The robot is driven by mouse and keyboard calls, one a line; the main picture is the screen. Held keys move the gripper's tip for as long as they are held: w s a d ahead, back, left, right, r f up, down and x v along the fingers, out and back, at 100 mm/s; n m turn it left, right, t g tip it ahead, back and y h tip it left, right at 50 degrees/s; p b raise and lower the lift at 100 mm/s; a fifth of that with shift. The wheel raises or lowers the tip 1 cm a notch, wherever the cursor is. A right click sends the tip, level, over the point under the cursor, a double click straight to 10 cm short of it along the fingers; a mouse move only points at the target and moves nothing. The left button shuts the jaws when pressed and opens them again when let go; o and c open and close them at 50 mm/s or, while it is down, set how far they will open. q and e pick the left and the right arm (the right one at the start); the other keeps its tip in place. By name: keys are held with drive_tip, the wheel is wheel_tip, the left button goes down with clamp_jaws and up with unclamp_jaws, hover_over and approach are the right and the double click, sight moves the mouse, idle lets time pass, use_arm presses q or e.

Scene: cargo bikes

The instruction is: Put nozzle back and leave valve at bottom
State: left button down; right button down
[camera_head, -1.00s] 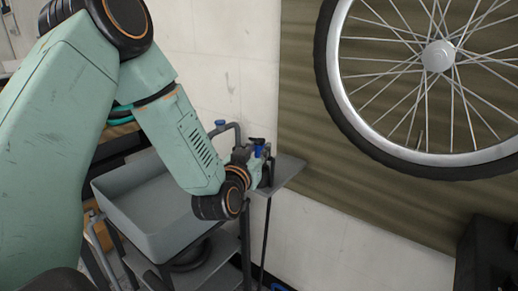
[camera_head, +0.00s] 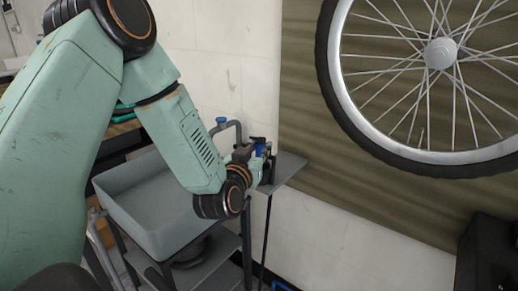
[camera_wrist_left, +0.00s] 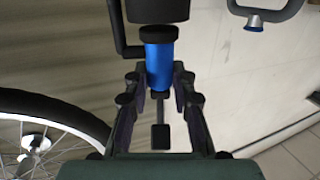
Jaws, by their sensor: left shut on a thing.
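My left gripper (camera_head: 262,158) is at the small grey wall shelf (camera_head: 290,170), near the olive panel's left edge. In the left wrist view its fingers (camera_wrist_left: 157,78) are closed around a blue cylindrical piece, apparently the nozzle (camera_wrist_left: 159,60). The nozzle has black parts above it and a thin stem with a black flat end (camera_wrist_left: 160,137) below. In the head view only a little of the blue shows, mostly hidden by the gripper. I cannot tell whether the nozzle is seated, or which part is the valve. My right gripper is not in view.
A grey bent pipe with a blue tip (camera_head: 222,121) stands left of the gripper, above a grey basin (camera_head: 140,205) on a dark stand. A bicycle wheel (camera_head: 345,95) hangs against the olive panel (camera_head: 300,110) at right. Bare wall (camera_head: 310,235) lies below the shelf.

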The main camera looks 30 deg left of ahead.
use_arm(q)
drive_tip(key=shift+f+b, duration=0.55)
drive_tip(key=shift+f, duration=0.25)
drive_tip(key=c, duration=1)
unclamp_jaws()
drive_tip(key=shift+c, duration=0.2)
drive_tip(key=shift+o, duration=0.6)
drive_tip(key=shift+p+v, duration=0.85)
drive_tip(key=shift+v, duration=1.7)
drive_tip(key=shift+p+v, duration=0.6)
drive_tip(key=shift+v, duration=1.85)
